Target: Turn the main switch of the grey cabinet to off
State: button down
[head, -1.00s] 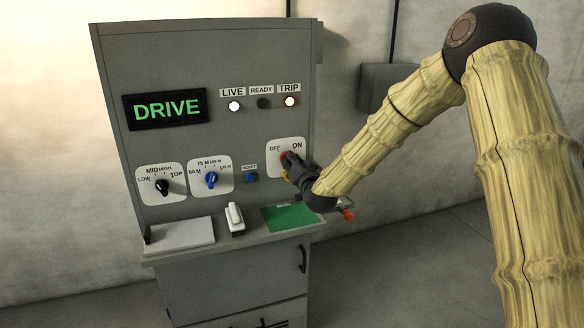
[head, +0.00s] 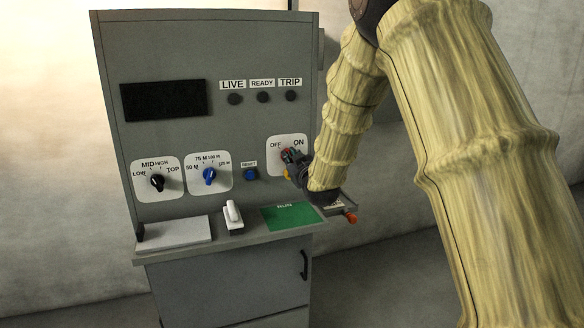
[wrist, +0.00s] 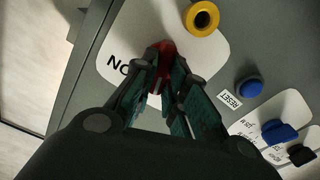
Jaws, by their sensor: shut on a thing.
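The grey cabinet (head: 220,50) stands upright, with OFF and ON printed on a white plate (head: 275,141) at the right of its panel. The main switch shows as a small red handle (head: 286,155) in front of this plate, and more clearly in the wrist view (wrist: 164,50). My gripper (head: 291,158) is at the plate, and in the wrist view its two fingers (wrist: 162,80) are closed on the red handle. The fingers partly hide the handle and the lettering. The display (head: 165,100) is dark and the LIVE, READY and TRIP lamps (head: 263,97) are unlit.
A yellow ring (wrist: 201,19) sits on the same plate, close to the switch. A blue reset button (head: 250,174), a blue knob (head: 209,175) and a black knob (head: 157,183) are to the left. A ledge below carries a white lever (head: 233,216) and a green plate (head: 290,216).

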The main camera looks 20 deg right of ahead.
jog(key=n+b, duration=0.1)
jog(key=n, duration=0.1)
jog(key=n+b, duration=0.2)
jog(key=shift+f+n, duration=0.2)
jog(key=shift+n, duration=0.1)
dwell(0.5)
jog(key=c, duration=1.4)
grip_release()
jog(key=shift+r, duration=0.1)
jog(key=shift+c, duration=0.2)
jog(key=shift+a, duration=0.1)
jog(key=s, duration=1.2)
jog(key=shift+d, duration=0.25)
